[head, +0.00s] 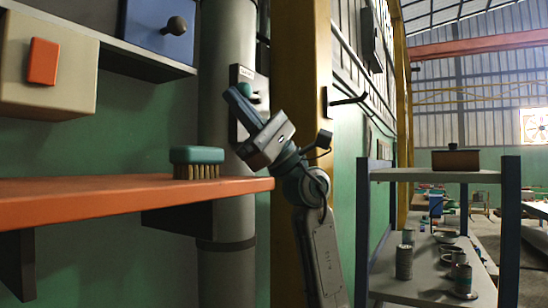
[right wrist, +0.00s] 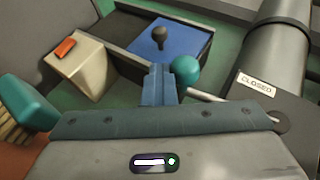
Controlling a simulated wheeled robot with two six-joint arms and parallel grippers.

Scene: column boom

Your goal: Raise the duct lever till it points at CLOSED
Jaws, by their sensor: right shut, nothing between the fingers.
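The duct lever has a round teal knob (right wrist: 186,71) on a thin metal rod that runs to a pivot on a dark plate (right wrist: 300,112). The white CLOSED label (right wrist: 256,84) is on this plate. I cannot tell whether the lever points exactly at CLOSED. My right gripper (head: 233,97) is shut and empty, its blue fingers (right wrist: 160,85) beside the knob; I cannot tell whether they touch. My left gripper is not in view.
The grey duct (head: 226,160) stands behind the plate. An orange shelf (head: 110,195) with a teal brush (head: 197,161) is at left, below a beige box (head: 48,65) and a blue box (head: 158,27). A yellow post (head: 300,100) and a rack (head: 511,230) stand right.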

